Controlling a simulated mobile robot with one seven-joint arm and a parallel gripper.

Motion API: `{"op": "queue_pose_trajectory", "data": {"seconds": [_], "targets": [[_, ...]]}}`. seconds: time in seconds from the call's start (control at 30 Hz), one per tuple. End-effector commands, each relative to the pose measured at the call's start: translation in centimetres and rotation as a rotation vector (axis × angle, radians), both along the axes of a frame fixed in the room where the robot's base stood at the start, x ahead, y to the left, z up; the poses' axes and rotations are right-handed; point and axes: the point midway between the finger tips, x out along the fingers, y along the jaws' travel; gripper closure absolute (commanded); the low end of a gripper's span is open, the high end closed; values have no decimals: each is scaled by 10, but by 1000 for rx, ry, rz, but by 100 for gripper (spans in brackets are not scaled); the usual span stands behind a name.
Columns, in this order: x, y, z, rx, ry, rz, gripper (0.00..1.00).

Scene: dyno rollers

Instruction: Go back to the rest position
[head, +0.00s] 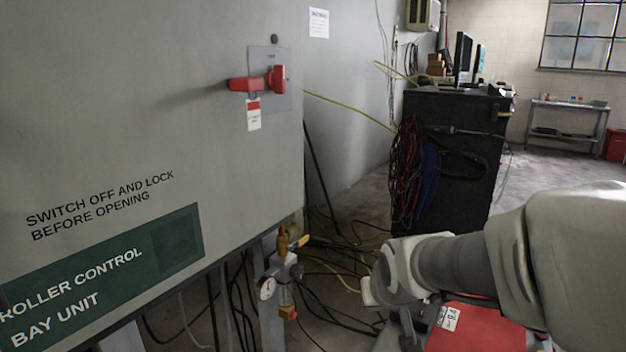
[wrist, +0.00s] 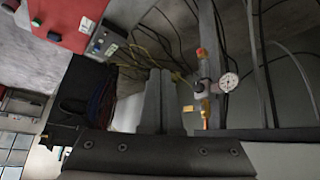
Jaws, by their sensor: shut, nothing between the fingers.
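My gripper (wrist: 160,73) shows in the wrist view as two dark grey fingers close together, pointing up the picture. It is shut with nothing between the fingers. In the head view my arm reaches in from the right edge, and its end stands in front of the floor, right of the grey control cabinet (head: 120,100); the fingers cannot be made out there. The cabinet's red switch handle (head: 258,83) lies sideways, pointing left, with a tag (head: 253,116) below it. My arm is apart from the handle.
A valve with a gauge (head: 267,288) sits below the cabinet's right edge; the gauge also shows in the wrist view (wrist: 228,80). Loose cables (head: 335,255) lie on the floor. A black cabinet (head: 470,150) hung with cables stands behind my arm. Open floor lies at the back right.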

Motion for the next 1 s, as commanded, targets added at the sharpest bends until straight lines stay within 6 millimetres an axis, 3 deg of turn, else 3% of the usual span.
{"op": "queue_pose_trajectory", "data": {"seconds": [0.1,0.3,0.67,1.0], "targets": [[-33,-8,21,-18,16,-20,100],[-92,-20,42,-20,60,-50,100],[-187,-27,55,35,132,-63,100],[-190,-27,134,37,142,-63,100]]}}
